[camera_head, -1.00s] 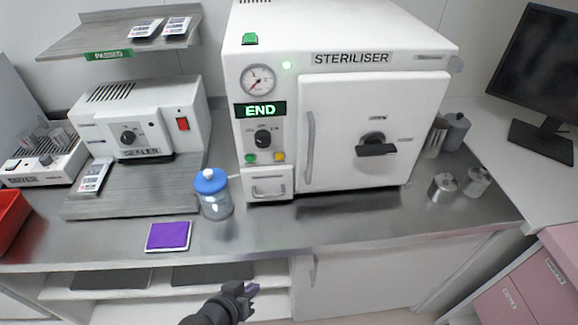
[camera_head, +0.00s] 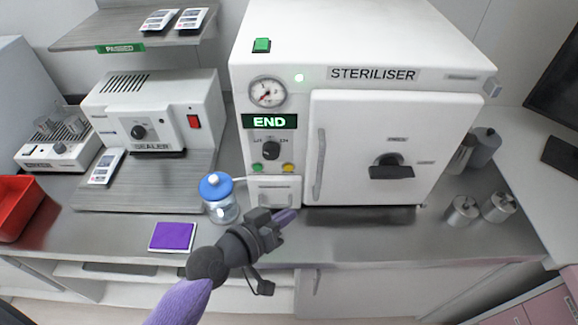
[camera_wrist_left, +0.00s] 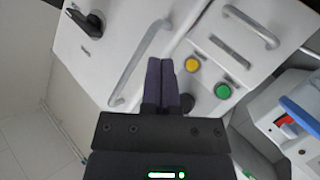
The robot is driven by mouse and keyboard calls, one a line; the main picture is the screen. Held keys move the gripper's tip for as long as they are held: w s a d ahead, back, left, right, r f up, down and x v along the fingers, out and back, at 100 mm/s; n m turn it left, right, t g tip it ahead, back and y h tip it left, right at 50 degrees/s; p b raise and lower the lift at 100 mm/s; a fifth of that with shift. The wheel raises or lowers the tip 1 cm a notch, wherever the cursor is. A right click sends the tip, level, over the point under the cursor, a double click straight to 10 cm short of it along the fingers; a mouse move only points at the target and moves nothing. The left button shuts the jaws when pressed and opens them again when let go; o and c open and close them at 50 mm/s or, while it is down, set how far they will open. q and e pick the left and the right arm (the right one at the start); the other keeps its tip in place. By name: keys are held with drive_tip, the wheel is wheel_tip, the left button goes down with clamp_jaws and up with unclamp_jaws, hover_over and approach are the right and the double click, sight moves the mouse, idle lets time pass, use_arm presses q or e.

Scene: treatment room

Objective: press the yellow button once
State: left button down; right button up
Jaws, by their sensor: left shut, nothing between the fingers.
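The yellow button (camera_head: 288,168) is on the lower part of the steriliser's control panel, right of a green button (camera_head: 257,169) and below a black knob (camera_head: 271,150). In the left wrist view the yellow button (camera_wrist_left: 192,65) shows just right of my fingertips, with the green button (camera_wrist_left: 223,91) beyond it. My left gripper (camera_head: 287,215) is shut and empty, in front of the steriliser and lower than the button in the head view. Its purple fingers (camera_wrist_left: 160,62) lie together and appear apart from the button. My right gripper is not in view.
The white steriliser (camera_head: 395,110) has a door handle (camera_head: 319,165) close right of the button and a small drawer (camera_head: 274,192) below it. A blue-lidded jar (camera_head: 221,208) and a purple pad (camera_head: 173,237) stand left of my gripper.

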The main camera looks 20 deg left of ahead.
sight(288, 168)
use_arm(q)
drive_tip(key=shift+w+a+b, duration=0.4)
drive_tip(key=shift+w+b, duration=0.05)
drive_tip(key=shift+w, duration=0.9)
drive_tip(key=shift+w+a+b, duration=0.35)
drive_tip(key=shift+w+b, duration=0.15)
drive_tip(key=shift+w, duration=0.9)
drive_tip(key=shift+w+a+b, duration=0.4)
drive_tip(key=shift+w+b, duration=0.05)
drive_tip(key=shift+w, duration=0.9)
drive_tip(key=shift+w+a, duration=0.15)
drive_tip(key=shift+w, duration=0.25)
drive_tip(key=shift+w+a+b, duration=0.1)
drive_tip(key=shift+w+b, duration=0.3)
drive_tip(key=shift+s+d+r+p, duration=0.1)
drive_tip(key=shift+s+d+p, duration=0.1)
drive_tip(key=shift+s+p, duration=0.4)
drive_tip(key=shift+s, duration=0.2)
